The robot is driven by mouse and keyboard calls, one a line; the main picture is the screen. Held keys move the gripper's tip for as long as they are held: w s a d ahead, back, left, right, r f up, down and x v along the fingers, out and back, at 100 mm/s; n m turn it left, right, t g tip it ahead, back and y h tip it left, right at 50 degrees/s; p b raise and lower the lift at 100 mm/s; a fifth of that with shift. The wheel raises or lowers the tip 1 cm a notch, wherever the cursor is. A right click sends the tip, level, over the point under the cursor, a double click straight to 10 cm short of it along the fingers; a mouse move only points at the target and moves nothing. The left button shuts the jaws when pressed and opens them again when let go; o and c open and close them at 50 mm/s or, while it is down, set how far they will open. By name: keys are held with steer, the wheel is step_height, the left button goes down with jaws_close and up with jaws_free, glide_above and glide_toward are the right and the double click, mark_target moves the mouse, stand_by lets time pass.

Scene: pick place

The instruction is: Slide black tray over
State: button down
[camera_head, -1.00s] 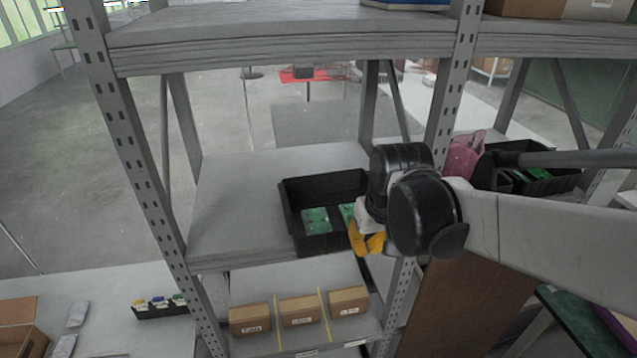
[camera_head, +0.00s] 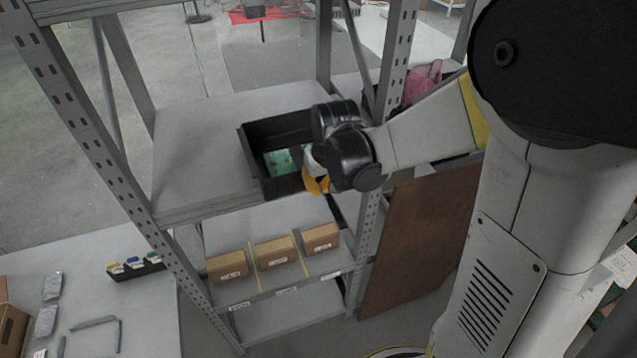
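The black tray (camera_head: 248,152) sits on the middle shelf (camera_head: 190,150) of the grey rack, toward the shelf's right end. Green circuit boards (camera_head: 280,161) lie inside it. My gripper (camera_head: 316,186), with orange-yellow fingers, is at the tray's right front corner. My black wrist joints cover the tray's right side. Whether the fingers touch the tray or grip its rim cannot be made out.
The shelf left of the tray is bare. Rack posts (camera_head: 388,100) stand to the right and left. Brown boxes (camera_head: 275,250) sit on the shelf below. A brown panel (camera_head: 415,240) stands right of the rack. A table (camera_head: 140,310) with small items is at lower left.

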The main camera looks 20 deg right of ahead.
steer(key=w+b, duration=0.2)
steer(key=w, duration=0.4)
steer(key=shift+w+f, duration=0.15)
steer(key=shift+w, duration=0.4)
steer(key=shift+s, duration=0.1)
steer(key=shift+r, duration=0.2)
steer(key=shift+f, duration=0.1)
